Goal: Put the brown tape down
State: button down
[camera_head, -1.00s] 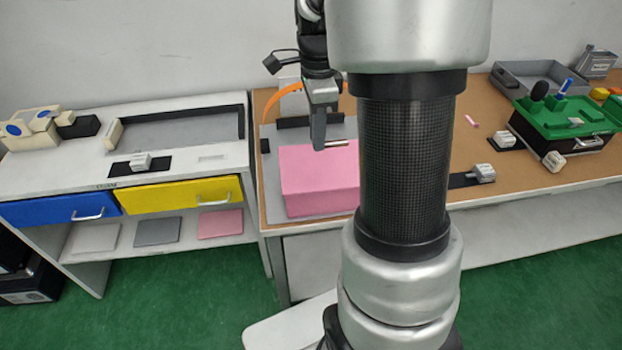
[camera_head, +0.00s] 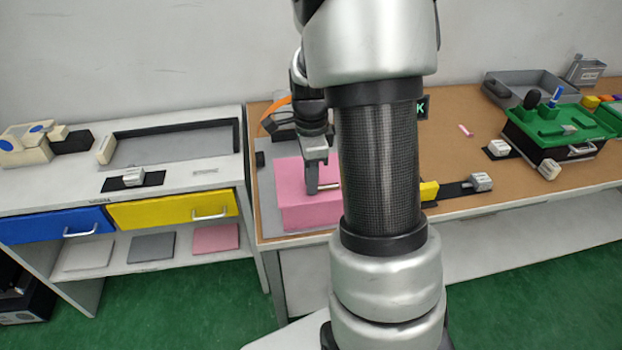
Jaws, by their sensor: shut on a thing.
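My gripper (camera_head: 318,181) is left of my large arm link, low over the pink block (camera_head: 290,200) on the brown worktop. It is shut, but the link hides its right side and most of what it grips. I cannot make out the brown tape clearly in this view. I cannot tell whether the gripper or its load touches the pink block.
The brown worktop (camera_head: 455,160) has free room right of my arm. A lever fixture (camera_head: 480,182) on a black strip and a green-topped box (camera_head: 560,125) stand there. A grey tray (camera_head: 520,82) is behind. A white cabinet (camera_head: 75,180) with blue and yellow drawers stands left.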

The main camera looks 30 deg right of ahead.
jog(key=shift+f, duration=0.1)
jog(key=c, duration=1.7)
grip_release()
